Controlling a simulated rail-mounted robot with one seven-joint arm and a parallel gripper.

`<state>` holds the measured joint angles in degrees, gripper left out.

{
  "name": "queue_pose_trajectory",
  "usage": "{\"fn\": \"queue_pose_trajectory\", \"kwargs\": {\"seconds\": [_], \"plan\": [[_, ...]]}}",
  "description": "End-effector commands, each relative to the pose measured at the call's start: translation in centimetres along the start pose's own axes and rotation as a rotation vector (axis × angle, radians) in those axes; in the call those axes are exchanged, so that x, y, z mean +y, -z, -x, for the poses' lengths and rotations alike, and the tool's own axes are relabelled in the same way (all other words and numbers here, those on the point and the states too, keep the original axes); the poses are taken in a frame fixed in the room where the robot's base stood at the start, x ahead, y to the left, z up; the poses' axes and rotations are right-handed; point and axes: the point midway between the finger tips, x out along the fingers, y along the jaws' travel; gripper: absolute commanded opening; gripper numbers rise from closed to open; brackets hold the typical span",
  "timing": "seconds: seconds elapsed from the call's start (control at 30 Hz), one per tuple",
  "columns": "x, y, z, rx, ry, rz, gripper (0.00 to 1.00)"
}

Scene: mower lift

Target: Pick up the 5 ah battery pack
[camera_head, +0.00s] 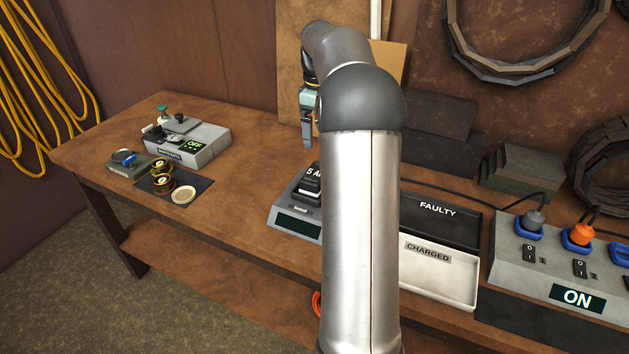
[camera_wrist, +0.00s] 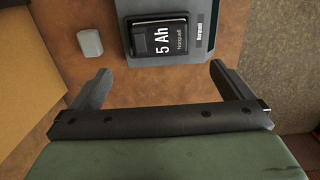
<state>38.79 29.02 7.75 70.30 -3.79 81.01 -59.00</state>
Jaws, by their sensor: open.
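The 5 Ah battery pack (camera_head: 309,183) is black with white "5 Ah" lettering and sits on a grey charger (camera_head: 286,216) with a dark display on the workbench. My arm hides part of both in the head view. In the wrist view the battery pack (camera_wrist: 159,36) lies beyond the fingertips, on the charger (camera_wrist: 200,45), near the top of the picture. My gripper (camera_wrist: 161,80) is open and empty, its two fingers spread wide. In the head view my gripper (camera_head: 307,130) hangs above and behind the charger, apart from the battery.
A black "FAULTY" tray (camera_head: 440,232) and white "CHARGED" tray (camera_head: 450,278) stand right of the charger. A grey power box (camera_head: 547,272) reading "ON" is farther right. A small grey block (camera_wrist: 90,43) lies beside the charger.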

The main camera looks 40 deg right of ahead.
Motion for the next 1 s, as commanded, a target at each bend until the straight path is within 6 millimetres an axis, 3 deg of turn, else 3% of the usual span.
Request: {"fn": "queue_pose_trajectory", "kwargs": {"seconds": [0.2, 0.4, 0.67, 1.0], "plan": [[-0.1, 0.0, -4.9, -0.002, 0.004, 0.000, 1.00], [-0.1, 0.1, -8.5, 0.000, 0.001, -0.001, 1.00], [-0.1, 0.1, -10.4, -0.001, 0.001, -0.001, 1.00], [0.1, 0.5, -14.8, 0.000, 0.000, -0.001, 1.00]]}}
